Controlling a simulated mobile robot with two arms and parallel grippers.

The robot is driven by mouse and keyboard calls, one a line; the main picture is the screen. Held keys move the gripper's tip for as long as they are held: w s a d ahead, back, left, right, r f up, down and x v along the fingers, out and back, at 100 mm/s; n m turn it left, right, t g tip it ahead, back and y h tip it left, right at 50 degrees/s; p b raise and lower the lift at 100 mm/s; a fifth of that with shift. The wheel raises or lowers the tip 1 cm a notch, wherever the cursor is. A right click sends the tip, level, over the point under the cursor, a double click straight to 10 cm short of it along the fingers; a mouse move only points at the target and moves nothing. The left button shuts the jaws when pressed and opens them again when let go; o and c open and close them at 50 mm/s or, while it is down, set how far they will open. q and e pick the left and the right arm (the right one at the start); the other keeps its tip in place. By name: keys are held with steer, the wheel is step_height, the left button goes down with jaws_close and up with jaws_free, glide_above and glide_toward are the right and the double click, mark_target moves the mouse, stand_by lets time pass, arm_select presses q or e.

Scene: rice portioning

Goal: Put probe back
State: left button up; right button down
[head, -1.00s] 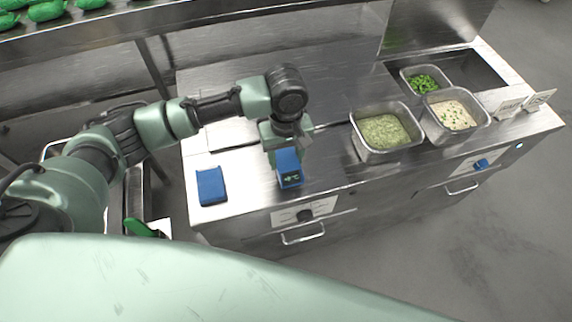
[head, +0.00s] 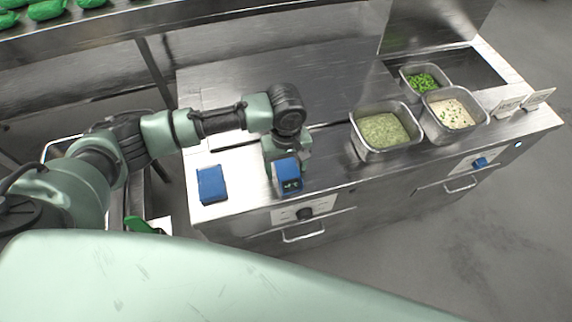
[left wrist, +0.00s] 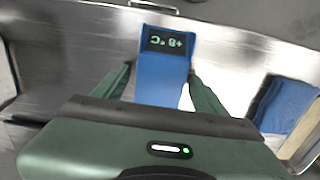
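The blue probe (head: 287,171) has a small dark display on its end; in the left wrist view the probe (left wrist: 163,70) shows a green reading on it. My left gripper (head: 287,160) is over the front of the steel counter (head: 240,170), with its fingers on both sides of the probe, shut on it. The probe is close to the counter's front edge; I cannot tell whether it touches the top. Its lower end is hidden. My right gripper is not in view.
A blue folded cloth or pad (head: 212,185) lies left of the probe. Steel pans of green-flecked rice (head: 383,131), pale food (head: 452,113) and chopped greens (head: 422,81) stand to the right. Small white cards (head: 538,98) stand at the right end. A drawer handle (head: 303,236) is below the front edge.

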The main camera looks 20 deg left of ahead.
mark_target(286, 167)
arm_select(q)
steer(key=shift+r, duration=0.1)
step_height(286, 167, up, 12)
steer(key=b, duration=0.2)
stand_by(0.3)
stand_by(0.5)
